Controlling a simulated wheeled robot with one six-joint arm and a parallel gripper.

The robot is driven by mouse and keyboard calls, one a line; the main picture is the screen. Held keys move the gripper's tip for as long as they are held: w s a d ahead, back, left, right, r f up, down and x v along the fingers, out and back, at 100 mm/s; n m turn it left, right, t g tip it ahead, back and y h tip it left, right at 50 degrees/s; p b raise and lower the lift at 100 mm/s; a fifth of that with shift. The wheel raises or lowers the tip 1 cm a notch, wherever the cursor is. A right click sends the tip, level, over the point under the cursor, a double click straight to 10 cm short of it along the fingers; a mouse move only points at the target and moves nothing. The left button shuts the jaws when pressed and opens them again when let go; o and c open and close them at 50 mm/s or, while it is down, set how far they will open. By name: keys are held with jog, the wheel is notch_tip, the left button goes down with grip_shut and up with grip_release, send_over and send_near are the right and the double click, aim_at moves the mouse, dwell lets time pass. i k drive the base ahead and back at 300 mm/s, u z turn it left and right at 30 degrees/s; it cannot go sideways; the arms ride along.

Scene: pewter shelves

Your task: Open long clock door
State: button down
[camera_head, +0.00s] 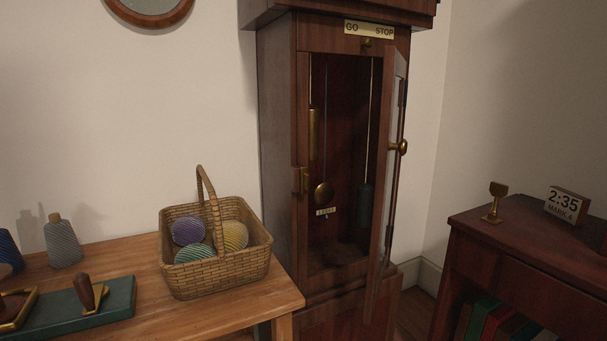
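The long clock is a tall dark wood case (279,150) standing against the wall. Its long glazed door (391,190) stands swung open on the right side, seen nearly edge-on. A brass knob (399,147) sits on the door's edge. Inside the open case hang a brass pendulum (323,193), a brass weight (314,127) and a dark weight (366,197). A small label (326,211) is at the back. A brass catch (304,180) is on the left of the frame. My gripper is not in view.
A wooden table (255,300) at left holds a wicker basket (215,268) with yarn balls, close to the clock. A floor gap lies between clock and desk.

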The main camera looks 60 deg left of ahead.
aim_at(395, 85)
jog(key=z, duration=0.2)
jog(key=k, duration=0.25)
jog(key=u, duration=1.35)
jog(key=i, duration=0.85)
jog(key=u, duration=0.55)
